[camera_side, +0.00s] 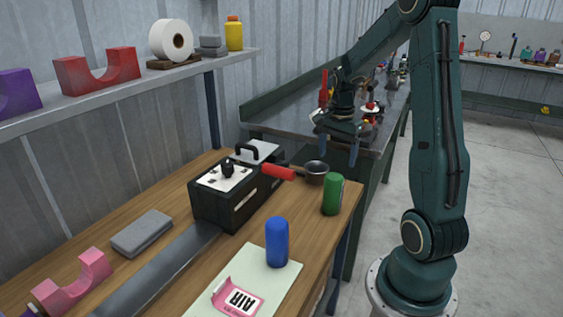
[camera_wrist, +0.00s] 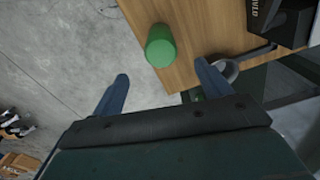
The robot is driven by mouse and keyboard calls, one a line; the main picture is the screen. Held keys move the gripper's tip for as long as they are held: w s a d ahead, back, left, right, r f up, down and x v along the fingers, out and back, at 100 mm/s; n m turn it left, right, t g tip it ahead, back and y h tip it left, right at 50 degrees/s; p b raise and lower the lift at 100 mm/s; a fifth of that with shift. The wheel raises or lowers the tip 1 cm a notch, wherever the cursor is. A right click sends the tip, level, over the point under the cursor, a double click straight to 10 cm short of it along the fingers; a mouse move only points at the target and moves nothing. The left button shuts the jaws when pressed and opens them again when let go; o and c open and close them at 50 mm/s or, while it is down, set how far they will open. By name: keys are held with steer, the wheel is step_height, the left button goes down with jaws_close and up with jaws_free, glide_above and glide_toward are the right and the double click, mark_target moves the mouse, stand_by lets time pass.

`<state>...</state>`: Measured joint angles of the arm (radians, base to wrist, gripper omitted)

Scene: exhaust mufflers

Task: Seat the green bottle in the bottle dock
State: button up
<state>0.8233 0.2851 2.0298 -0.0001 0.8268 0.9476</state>
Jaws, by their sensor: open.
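The green bottle (camera_side: 333,195) stands upright on the wooden table near its right edge. In the wrist view the green bottle (camera_wrist: 160,45) shows just beyond and between my fingertips. My gripper (camera_side: 338,152) is open and empty, with its fingers pointing down, above and apart from the bottle. In the wrist view my gripper (camera_wrist: 161,72) has its two blue fingers spread wide. I cannot tell for certain which thing is the bottle dock. A pink cradle-shaped block (camera_side: 75,282) sits at the front left of the table.
A blue bottle (camera_side: 277,243) stands on a pale mat (camera_side: 285,283) beside a pink AIR tag (camera_side: 238,298). A black machine (camera_side: 232,198), a red handle (camera_side: 278,172) and a dark cup (camera_side: 315,172) are behind. A grey block (camera_side: 142,233) lies left. A metal bench (camera_side: 290,122) stands behind.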

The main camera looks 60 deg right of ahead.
mark_target(335, 177)
steer(key=shift+f, duration=4.25)
steer(key=shift+f, duration=0.15)
steer(key=shift+f, duration=2.45)
steer(key=shift+w, duration=0.1)
steer(key=c, duration=1.1)
steer(key=shift+c, duration=0.2)
steer(key=shift+r, duration=0.1)
step_height(335, 177, up, 20)
